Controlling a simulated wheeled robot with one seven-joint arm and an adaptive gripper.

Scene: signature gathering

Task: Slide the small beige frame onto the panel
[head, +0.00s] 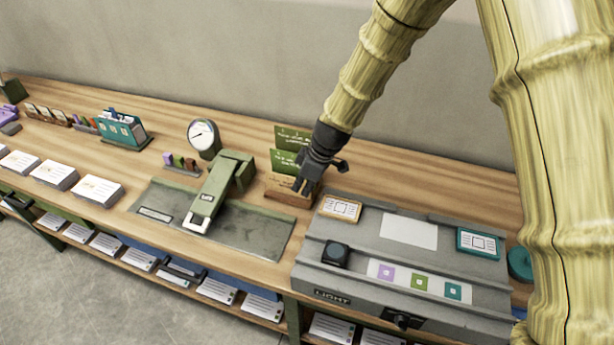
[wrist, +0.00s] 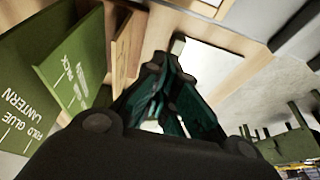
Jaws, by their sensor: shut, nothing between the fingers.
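The small beige frame (head: 340,208) has a tan border around a white printed face. It lies at the back left corner of the grey light box (head: 325,255) in the head view. A blank white panel (head: 408,230) lies flat on the box top, to the right of the frame and apart from it. My gripper (head: 300,187) is shut and empty, pointing down, to the left of the frame and apart from it. Its dark fingers (wrist: 160,100) also show in the wrist view. I cannot surely make out the frame there.
Green cards (head: 285,160) in a wooden holder stand close behind my gripper, and fill the left of the wrist view (wrist: 62,75). A teal frame (head: 484,243) and a black knob (head: 336,253) sit on the box. A green stapler-like press (head: 215,195) stands left.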

